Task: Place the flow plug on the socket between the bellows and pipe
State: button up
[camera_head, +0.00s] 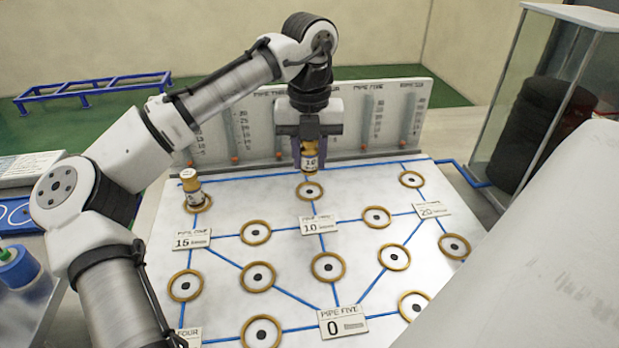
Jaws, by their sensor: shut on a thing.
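My gripper (309,152) points down over the back middle of the white board (225,225). It is shut on a flow plug (310,166), a small gold-brown cylinder with a pale label. The plug is upright, just above or at a gold-ringed socket (310,191); I cannot tell whether they touch. Another similar plug (192,188) stands, slightly tilted in view, at a socket (201,206) on the board's back left. A black ribbed stack (548,130), possibly the bellows, is inside a clear case at right. A blue line (455,161) runs from the board towards it.
Several empty ringed sockets, such as one at the back right (411,179), lie along blue lines. Small number plates (343,322) stand among them. A panel with gauges (345,110) rises behind the board. A large white surface (540,250) blocks the lower right.

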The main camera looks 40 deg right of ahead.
aim_at(309, 191)
jog(key=shift+f, duration=2.65)
jog(key=o, duration=1.1)
notch_tip(309, 191, up, 12)
jog(key=shift+r, duration=0.1)
